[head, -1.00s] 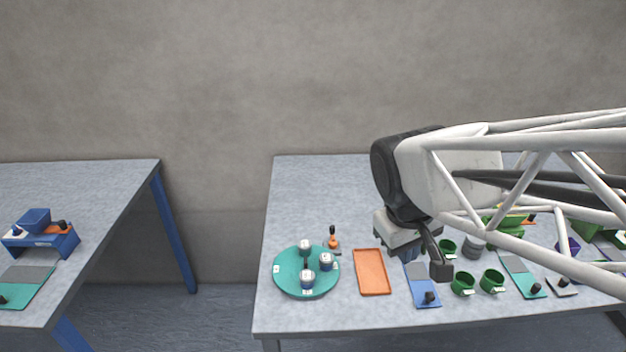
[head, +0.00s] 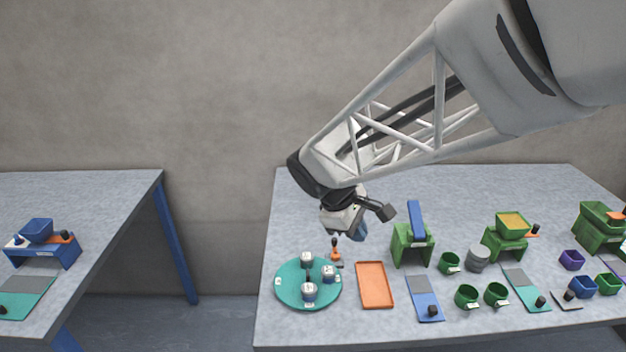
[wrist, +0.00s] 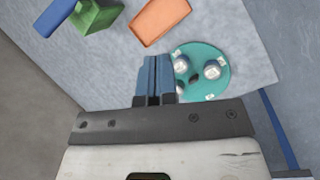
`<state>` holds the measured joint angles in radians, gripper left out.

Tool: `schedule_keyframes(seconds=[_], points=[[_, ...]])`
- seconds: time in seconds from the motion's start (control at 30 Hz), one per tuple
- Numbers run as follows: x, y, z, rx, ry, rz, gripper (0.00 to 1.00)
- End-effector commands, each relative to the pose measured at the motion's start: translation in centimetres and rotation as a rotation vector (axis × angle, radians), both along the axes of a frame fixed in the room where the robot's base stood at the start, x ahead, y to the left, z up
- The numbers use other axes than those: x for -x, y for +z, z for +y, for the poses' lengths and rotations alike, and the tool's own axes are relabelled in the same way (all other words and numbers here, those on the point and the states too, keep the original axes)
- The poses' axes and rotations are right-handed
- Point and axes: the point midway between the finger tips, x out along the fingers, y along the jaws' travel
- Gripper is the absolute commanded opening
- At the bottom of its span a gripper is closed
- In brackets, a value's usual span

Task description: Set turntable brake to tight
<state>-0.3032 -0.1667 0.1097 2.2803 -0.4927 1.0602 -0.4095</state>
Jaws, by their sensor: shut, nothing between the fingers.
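The round teal turntable (head: 290,296) lies near the left front of the right-hand table, with several small white-topped jars (head: 309,291) on it. An orange brake knob or lever with a dark top (head: 336,252) stands at its back right edge. My gripper (head: 358,232) hangs above and slightly right of that brake, apart from it, fingers pointing down. In the wrist view my blue fingers (wrist: 155,78) are together and empty, and the turntable (wrist: 216,82) shows just right of them. The brake is not seen in the wrist view, so its setting cannot be told.
An orange tray (head: 375,286) lies right of the turntable. A green stand with a blue piece (head: 413,246) is behind it to the right. Green cups (head: 466,297), a blue-grey board (head: 424,300) and other stands fill the right side. The table's back left is clear.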

Motion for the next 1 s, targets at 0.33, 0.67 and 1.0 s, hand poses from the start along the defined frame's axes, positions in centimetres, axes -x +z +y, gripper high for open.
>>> schedule_keyframes(seconds=[0.33, 0.67, 1.0], points=[[-4.2, -2.4, 3.7, 0.12, 0.213, 0.091, 0.0], [-7.9, -4.9, 7.7, 0.237, 0.412, 0.177, 0.0], [-11.2, -8.0, 12.4, 0.361, 0.613, 0.262, 0.0]])
